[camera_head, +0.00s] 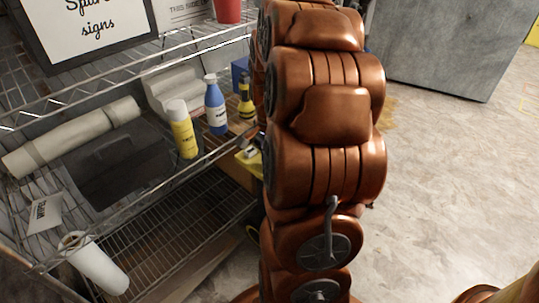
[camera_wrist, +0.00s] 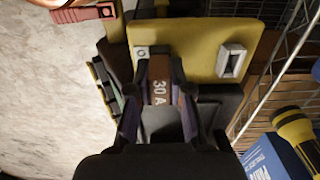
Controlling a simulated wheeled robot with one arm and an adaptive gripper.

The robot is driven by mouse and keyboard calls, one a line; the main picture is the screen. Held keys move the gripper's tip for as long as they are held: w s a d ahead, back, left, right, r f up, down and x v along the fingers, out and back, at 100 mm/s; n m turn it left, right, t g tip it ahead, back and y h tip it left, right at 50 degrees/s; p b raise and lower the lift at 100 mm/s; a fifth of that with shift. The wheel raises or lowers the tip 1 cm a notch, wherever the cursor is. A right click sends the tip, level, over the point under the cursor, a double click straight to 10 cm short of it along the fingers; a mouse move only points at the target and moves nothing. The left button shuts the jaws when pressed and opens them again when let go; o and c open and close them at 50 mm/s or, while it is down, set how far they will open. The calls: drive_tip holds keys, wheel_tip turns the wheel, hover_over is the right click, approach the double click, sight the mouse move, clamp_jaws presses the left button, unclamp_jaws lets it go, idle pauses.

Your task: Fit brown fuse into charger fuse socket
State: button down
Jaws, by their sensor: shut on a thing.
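My gripper (camera_wrist: 158,92) is in the wrist view, its two dark fingers on either side of a brown fuse (camera_wrist: 159,72) marked "30 A". It is shut on the fuse. The fuse's far end lies over or against the edge of a yellow charger panel (camera_wrist: 195,45), near a small light square fitting with a round hole (camera_wrist: 142,52). I cannot tell whether the fuse touches a socket; the socket is not clearly seen. A pale rectangular metal fitting (camera_wrist: 231,61) is on the panel's right. In the head view, the yellow charger (camera_head: 252,166) shows partly behind my arm, which hides my gripper.
A red clamp-like piece (camera_wrist: 84,14) lies at the wrist view's top left. Open floor (camera_head: 445,180) lies to the right.

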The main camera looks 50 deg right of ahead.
drive_tip(key=c, duration=1)
unclamp_jaws()
drive_tip(key=shift+f, duration=0.1)
wheel_tip(320, 180, up, 11)
drive_tip(key=shift+f, duration=0.15)
drive_tip(key=shift+r, duration=0.65)
